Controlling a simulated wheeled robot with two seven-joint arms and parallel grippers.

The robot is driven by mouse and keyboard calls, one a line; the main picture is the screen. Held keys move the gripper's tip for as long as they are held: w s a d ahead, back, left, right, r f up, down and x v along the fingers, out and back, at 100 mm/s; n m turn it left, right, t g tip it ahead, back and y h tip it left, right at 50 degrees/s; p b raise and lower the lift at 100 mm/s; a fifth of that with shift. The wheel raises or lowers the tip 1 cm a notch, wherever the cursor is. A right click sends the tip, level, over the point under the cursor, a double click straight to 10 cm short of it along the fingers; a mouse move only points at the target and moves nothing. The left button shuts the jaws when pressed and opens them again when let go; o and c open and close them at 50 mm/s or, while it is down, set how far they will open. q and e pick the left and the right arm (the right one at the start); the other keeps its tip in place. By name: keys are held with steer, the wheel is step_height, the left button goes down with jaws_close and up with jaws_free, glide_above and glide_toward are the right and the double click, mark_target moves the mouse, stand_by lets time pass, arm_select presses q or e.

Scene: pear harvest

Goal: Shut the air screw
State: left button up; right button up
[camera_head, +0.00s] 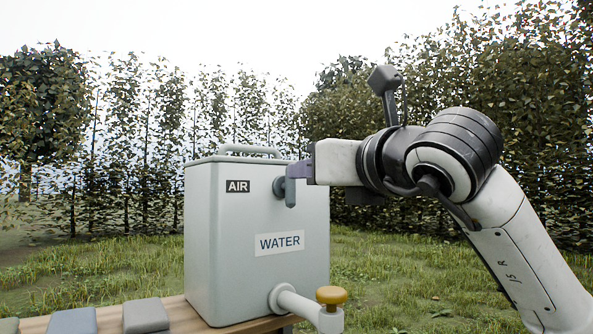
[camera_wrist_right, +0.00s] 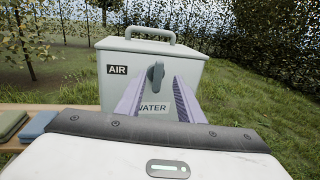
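The air screw (camera_head: 290,194) is a dark grey wing handle on a round boss on the front of the pale grey water tank (camera_head: 220,270), right of the AIR label (camera_head: 238,186). In the right wrist view the air screw (camera_wrist_right: 156,74) has its handle close to vertical, pointing down. My right gripper (camera_head: 299,170) is at the screw, its purple fingers partly overlapping it in the head view. In the wrist view the right gripper (camera_wrist_right: 159,82) has its fingers apart on either side of the handle, with gaps visible. Contact cannot be told. My left gripper is not in view.
The tank stands on a wooden bench (camera_head: 185,316) with folded cloths or pads (camera_head: 146,315) at its left. A white outlet pipe with a yellow-knobbed tap (camera_head: 331,296) sticks out low at the front. A carrying handle (camera_head: 250,150) tops the lid. Grass and hedges lie behind.

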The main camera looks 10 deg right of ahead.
mark_target(286, 186)
steer(key=w+a+p, duration=0.1)
steer(key=w, duration=0.5)
steer(key=shift+w+a, duration=0.2)
steer(key=shift+w, duration=0.1)
jaws_close()
